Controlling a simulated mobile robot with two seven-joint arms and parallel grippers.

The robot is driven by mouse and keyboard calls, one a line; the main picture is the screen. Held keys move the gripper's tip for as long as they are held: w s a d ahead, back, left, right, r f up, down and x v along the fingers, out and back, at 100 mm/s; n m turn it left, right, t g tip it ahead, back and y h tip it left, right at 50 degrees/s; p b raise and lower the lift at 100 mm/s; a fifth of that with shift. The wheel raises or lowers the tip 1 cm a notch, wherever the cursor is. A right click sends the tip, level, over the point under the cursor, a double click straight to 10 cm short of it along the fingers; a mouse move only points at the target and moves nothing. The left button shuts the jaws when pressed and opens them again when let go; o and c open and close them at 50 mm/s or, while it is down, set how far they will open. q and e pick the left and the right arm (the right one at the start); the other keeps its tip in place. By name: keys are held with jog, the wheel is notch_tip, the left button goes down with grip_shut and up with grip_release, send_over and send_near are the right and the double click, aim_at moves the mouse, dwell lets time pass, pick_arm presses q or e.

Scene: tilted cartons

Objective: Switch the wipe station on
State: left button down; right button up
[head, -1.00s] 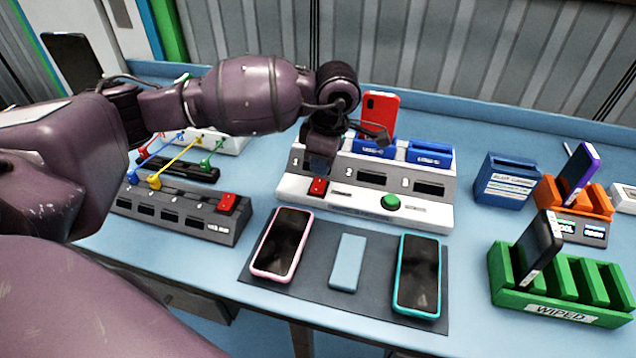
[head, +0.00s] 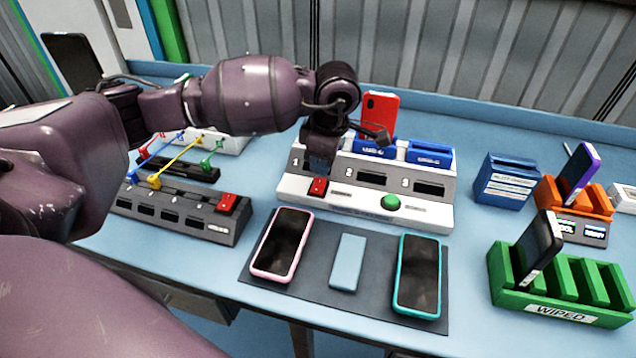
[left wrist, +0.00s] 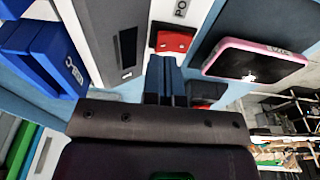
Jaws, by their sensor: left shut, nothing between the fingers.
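The wipe station (head: 350,206) is a white and grey unit with slots marked 1, 2 and 3. A red rocker switch (head: 317,187) sits at its front left and a green button (head: 390,202) at its front right. My left gripper (head: 319,172) is shut and empty, pointing down right at the red switch. In the left wrist view the closed dark fingertips (left wrist: 165,62) end beside the red switch (left wrist: 174,39). I cannot tell whether they touch it. My right gripper is not in view.
A dark mat (head: 376,300) in front holds a pink-edged phone (head: 281,244), a blue cloth (head: 347,262) and a teal-edged phone (head: 417,275). A grey strip with another red switch (head: 227,203) stands left. A green WIPED rack (head: 560,312) stands right.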

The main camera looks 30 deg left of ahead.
aim_at(321, 180)
pick_arm(q)
jog(key=shift+f, duration=0.25)
dwell(0.6)
jog(key=shift+f+b, duration=0.35)
jog(key=shift+f, duration=0.2)
dwell(0.4)
jog(key=shift+f, duration=0.5)
dwell(0.4)
jog(key=shift+r+p, duration=0.55)
jog(key=shift+r, duration=1.25)
jog(key=shift+r+p, duration=0.75)
jog(key=shift+r, duration=1)
